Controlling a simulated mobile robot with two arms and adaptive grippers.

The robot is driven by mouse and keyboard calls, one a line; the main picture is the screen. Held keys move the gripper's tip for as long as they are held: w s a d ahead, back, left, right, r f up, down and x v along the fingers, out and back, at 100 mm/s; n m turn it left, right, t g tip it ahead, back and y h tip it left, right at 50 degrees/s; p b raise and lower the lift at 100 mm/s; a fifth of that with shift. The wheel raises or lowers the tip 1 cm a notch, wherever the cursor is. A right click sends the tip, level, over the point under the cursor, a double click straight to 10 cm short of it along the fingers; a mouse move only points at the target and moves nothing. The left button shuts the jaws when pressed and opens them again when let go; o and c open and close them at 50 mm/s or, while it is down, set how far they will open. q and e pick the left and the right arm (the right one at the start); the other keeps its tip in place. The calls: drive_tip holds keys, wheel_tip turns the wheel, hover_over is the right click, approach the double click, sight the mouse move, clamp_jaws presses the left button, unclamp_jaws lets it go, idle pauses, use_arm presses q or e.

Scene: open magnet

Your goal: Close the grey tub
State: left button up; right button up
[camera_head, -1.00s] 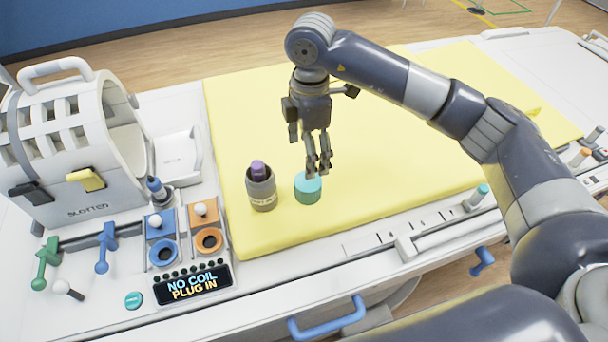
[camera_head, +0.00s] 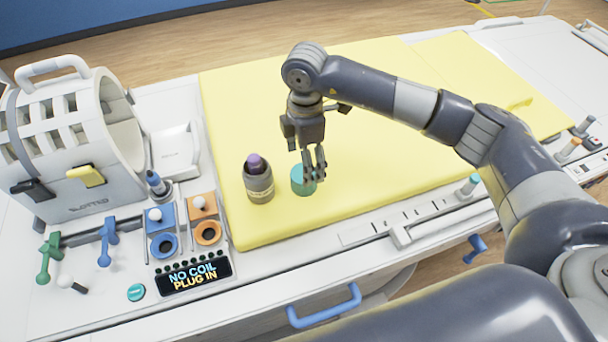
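The grey tub (camera_head: 259,188) stands upright and uncovered on the yellow mat, with a purple object (camera_head: 253,163) sticking out of its top. A round teal piece that looks like a lid (camera_head: 298,186) sits on the mat just right of the tub, apart from it. My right gripper (camera_head: 315,178) points down at the right side of the teal piece, its fingers partly covering it. Whether the fingers touch or grip it cannot be told. My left gripper is not in view.
The yellow mat (camera_head: 370,150) is mostly clear around the tub. To the left are a white slotted ring device (camera_head: 75,150), a white tray (camera_head: 175,152), coloured plugs and a display reading "NO COIL PLUG IN" (camera_head: 193,275). A blue handle (camera_head: 325,308) is on the front.

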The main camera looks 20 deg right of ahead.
sight(296, 174)
drive_tip(key=shift+f+p, duration=0.25)
drive_tip(key=shift+p, duration=0.15)
drive_tip(key=f+p, duration=0.2)
drive_tip(key=f, duration=0.1)
drive_tip(key=shift+s+a+f, duration=0.15)
drive_tip(key=shift+a+f, duration=0.05)
drive_tip(key=shift+f, duration=0.65)
drive_tip(key=c, duration=1)
